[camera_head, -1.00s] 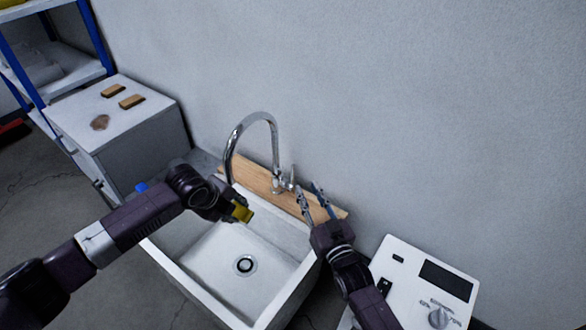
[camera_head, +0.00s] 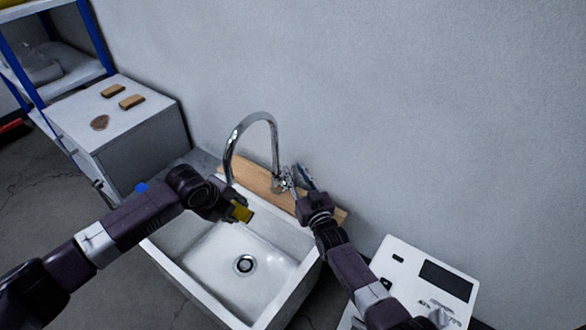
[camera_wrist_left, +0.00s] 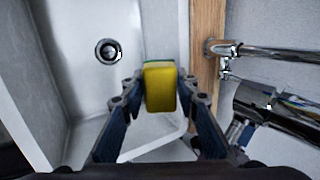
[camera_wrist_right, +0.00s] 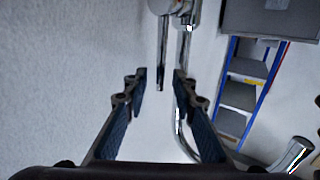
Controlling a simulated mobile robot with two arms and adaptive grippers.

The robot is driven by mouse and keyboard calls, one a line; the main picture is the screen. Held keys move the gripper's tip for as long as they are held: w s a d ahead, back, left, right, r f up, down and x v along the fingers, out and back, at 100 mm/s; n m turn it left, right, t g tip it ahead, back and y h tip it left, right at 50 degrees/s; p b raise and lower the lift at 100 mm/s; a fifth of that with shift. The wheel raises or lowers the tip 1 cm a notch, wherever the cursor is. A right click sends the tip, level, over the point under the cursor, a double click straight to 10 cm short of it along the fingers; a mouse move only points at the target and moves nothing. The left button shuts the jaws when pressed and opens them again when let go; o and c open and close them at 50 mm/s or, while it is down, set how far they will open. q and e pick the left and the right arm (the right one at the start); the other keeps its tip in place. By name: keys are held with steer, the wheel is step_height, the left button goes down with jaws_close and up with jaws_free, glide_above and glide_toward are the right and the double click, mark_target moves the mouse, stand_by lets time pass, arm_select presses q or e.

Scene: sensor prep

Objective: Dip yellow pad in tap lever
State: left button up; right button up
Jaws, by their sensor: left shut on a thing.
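The yellow pad (camera_head: 243,214) is held by my left gripper (camera_head: 236,207) above the sink. In the left wrist view the pad (camera_wrist_left: 160,90), with a thin green layer, sits between both fingertips. The chrome tap (camera_head: 236,138) rises behind the sink, its spout arching close to my left gripper. My right gripper (camera_head: 297,180) is at the tap's base by the lever. In the right wrist view its fingers are apart, and the thin tap lever (camera_wrist_right: 161,62) shows between and beyond their tips. Contact with the lever cannot be told.
The white sink (camera_head: 178,278) has a drain (camera_head: 244,264) in its floor. A wooden board (camera_head: 256,178) lies behind it against the wall. A white device (camera_head: 400,262) with a dial stands at right. A cabinet (camera_head: 75,120) at left carries two tan blocks (camera_head: 122,96) and a brown round item.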

steer(key=shift+x, duration=1)
steer(key=shift+c, duration=0.2)
jaws_close()
